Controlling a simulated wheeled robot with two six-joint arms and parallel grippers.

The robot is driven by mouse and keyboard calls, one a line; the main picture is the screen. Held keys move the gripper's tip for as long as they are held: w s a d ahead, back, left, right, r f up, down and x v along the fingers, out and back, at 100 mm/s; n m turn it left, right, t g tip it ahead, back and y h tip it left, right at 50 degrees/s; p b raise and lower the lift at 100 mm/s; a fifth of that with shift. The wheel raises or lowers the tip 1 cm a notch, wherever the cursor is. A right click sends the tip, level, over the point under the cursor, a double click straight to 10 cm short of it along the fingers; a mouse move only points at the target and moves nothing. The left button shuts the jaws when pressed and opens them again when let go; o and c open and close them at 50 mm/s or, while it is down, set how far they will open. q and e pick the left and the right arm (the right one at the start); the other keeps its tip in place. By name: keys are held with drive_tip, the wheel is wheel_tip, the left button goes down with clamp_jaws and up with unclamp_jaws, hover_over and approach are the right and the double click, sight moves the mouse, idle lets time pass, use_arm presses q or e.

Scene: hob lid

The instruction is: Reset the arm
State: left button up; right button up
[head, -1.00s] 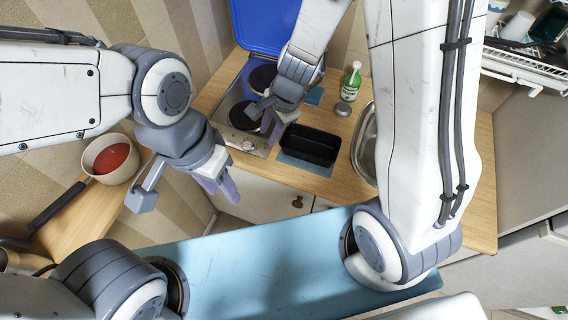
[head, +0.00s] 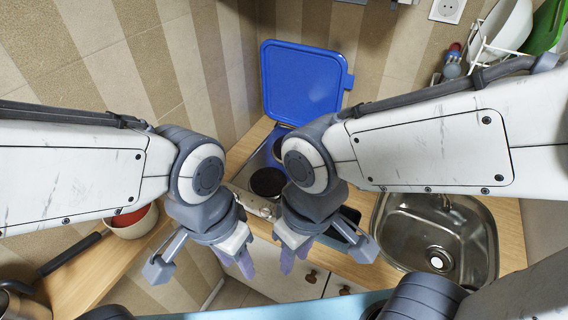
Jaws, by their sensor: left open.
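My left gripper (head: 203,266) hangs in the lower left of the head view, open and empty, in front of the cabinet edge. My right gripper (head: 325,254) hangs to the right of it, also open and empty, over the front of the counter. The two grippers are side by side and apart. The blue hob lid (head: 303,82) stands raised at the back of the hob. One dark hob plate (head: 268,182) shows between my arms; the other is partly hidden behind my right arm.
A steel sink (head: 435,230) is right of my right gripper. A black tray (head: 350,214) is mostly hidden behind that gripper. A pot (head: 132,222) stands at the left, partly under my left arm. A dish rack (head: 492,46) is at the upper right.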

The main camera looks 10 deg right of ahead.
wheel_tip(320, 180, down, 16)
drive_tip(key=b, duration=1.5)
drive_tip(key=shift+f+b, duration=0.25)
drive_tip(key=shift+b, duration=0.1)
